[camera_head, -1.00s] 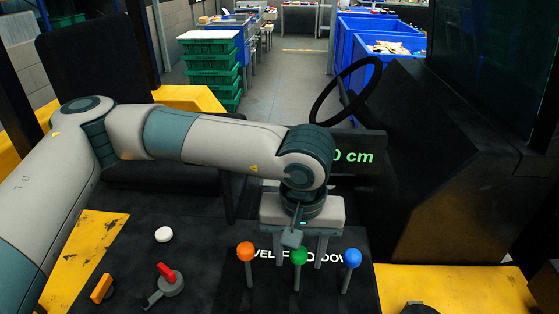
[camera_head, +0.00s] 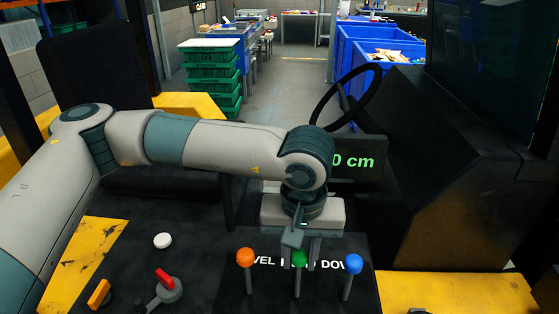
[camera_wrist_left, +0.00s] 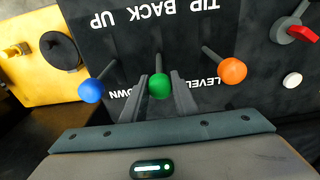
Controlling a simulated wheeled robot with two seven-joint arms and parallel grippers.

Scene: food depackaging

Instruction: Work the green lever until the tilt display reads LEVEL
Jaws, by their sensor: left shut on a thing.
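The green lever (camera_head: 299,259) has a round green knob and stands between the orange lever (camera_head: 246,257) and the blue lever (camera_head: 353,263) on the black panel. My left gripper (camera_head: 303,252) is around the green knob from above and shut on it. In the left wrist view, the green knob (camera_wrist_left: 159,85) sits between the two grey fingers (camera_wrist_left: 160,95). A dark display (camera_head: 357,161) behind my arm shows green text ending in "0 cm". The arm hides its left part, and no word LEVEL shows on it. My right gripper is out of view.
The orange knob (camera_wrist_left: 233,71) and blue knob (camera_wrist_left: 91,91) stand close on either side of the fingers. A red-handled switch (camera_head: 167,283), an orange switch (camera_head: 99,293) and a white button (camera_head: 162,240) lie at left. A steering wheel (camera_head: 322,104) stands behind.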

